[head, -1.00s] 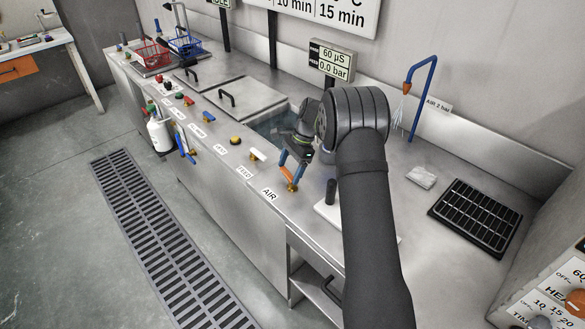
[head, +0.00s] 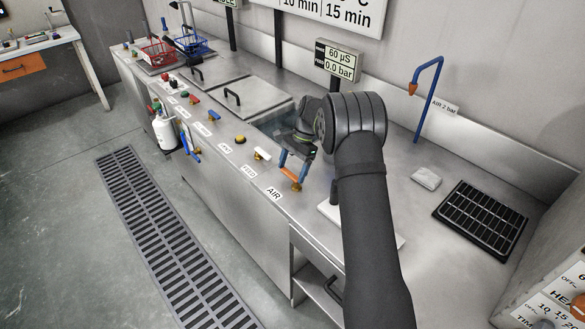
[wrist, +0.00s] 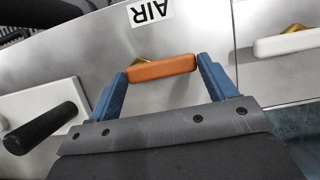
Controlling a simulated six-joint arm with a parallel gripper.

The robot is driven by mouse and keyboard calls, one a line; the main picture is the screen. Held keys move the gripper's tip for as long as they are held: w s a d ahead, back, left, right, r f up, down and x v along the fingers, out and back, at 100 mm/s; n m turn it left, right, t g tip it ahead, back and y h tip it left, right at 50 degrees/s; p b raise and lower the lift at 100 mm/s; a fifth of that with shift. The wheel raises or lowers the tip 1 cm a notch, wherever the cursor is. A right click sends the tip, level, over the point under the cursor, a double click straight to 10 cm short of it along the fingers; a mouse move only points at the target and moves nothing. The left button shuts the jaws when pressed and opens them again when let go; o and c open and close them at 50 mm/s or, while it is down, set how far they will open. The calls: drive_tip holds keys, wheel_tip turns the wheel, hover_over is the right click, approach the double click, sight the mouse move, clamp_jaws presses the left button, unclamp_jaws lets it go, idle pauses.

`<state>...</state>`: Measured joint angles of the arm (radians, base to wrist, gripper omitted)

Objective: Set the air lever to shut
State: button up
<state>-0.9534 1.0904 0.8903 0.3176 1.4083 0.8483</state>
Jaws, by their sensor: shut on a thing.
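The air lever has an orange handle (head: 291,173) on a brass base at the front edge of the steel counter, behind the AIR label (head: 274,193). My gripper (head: 295,171) has its blue fingers at the two ends of the handle. In the wrist view the orange handle (wrist: 162,69) spans the gap between the fingertips (wrist: 163,72), with some brass showing behind it. The handle lies roughly along the counter's front edge. The blue air pipe (head: 432,70) with an orange nozzle stands at the back; no spray shows from it.
The white feed lever (head: 262,153) is close to the left of my gripper. A black upright handle on a white block (wrist: 40,128) is near on the other side. A black grid tray (head: 481,220) and a white cloth (head: 426,178) lie to the right.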

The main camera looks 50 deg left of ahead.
drive_tip(key=o, duration=1.4)
drive_tip(key=v, duration=1.7)
drive_tip(key=shift+w+r, duration=0.1)
drive_tip(key=shift+r, duration=0.05)
drive_tip(key=x, duration=1.7)
